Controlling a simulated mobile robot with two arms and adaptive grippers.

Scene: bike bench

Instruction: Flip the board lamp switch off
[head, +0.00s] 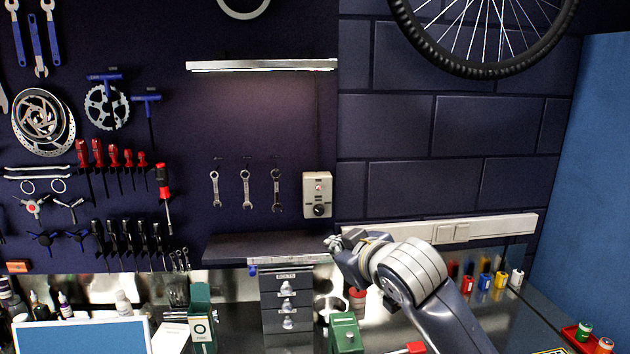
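The board lamp (262,66) is a long bar on the dark tool board, and a soft glow shows on the board below it. A pale switch box (311,195) hangs low on the board's right side. It has a small red mark above a dark round knob. My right arm comes in from the lower right. Its gripper (334,243) is small in view, just below the switch box and apart from it in the picture. Its finger opening is too small to tell. My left gripper is not in view.
A dark shelf (250,246) sits below the hanging wrenches (246,188), left of my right gripper. A small drawer cabinet (286,302) and a green box (345,335) stand on the bench. A white socket strip (400,230) runs along the wall at right.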

